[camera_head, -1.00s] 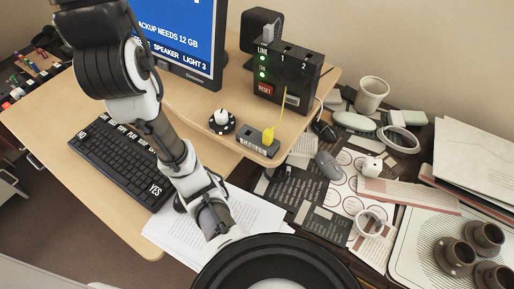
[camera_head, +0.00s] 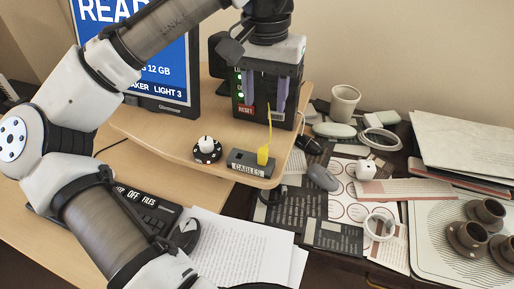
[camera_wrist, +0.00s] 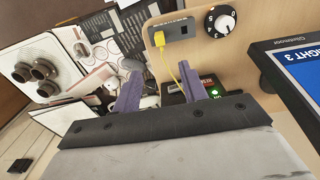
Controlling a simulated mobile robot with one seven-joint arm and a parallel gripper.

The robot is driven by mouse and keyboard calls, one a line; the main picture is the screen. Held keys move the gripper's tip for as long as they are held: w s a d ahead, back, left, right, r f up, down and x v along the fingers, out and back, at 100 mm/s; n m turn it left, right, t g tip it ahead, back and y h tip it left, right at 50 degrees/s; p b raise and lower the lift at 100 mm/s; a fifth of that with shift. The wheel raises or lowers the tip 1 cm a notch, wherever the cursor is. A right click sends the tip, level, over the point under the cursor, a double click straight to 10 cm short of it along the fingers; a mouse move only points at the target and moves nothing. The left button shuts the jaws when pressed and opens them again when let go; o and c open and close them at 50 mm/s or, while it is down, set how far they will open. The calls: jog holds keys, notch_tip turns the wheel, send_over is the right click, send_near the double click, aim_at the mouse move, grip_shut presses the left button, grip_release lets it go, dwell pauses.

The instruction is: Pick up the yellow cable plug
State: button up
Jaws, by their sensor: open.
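The yellow cable plug (camera_head: 263,154) stands in the grey block labelled CABLES (camera_head: 246,168), near the front right edge of the raised desk shelf. Its yellow cable runs up towards the black box with the RESET label (camera_head: 246,109). My gripper (camera_head: 265,100) is open and empty, fingers pointing down, in front of the black box and above the plug. In the wrist view the yellow plug (camera_wrist: 159,39) lies beyond the purple fingers (camera_wrist: 160,88), apart from them, at the end of the grey block (camera_wrist: 181,30).
A black and white dial (camera_head: 207,150) sits left of the block. The monitor (camera_head: 150,60) stands at the left. A mouse (camera_head: 322,177), a mug (camera_head: 344,101) and papers cover the lower desk at right. Brown cups (camera_head: 488,212) stand on a tray.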

aim_at(263, 150)
notch_tip(263, 150, down, 14)
jog(key=shift+s+r, duration=0.1)
jog(key=shift+s, duration=0.05)
grip_shut()
dwell(0.6)
jog(key=shift+r, duration=0.1)
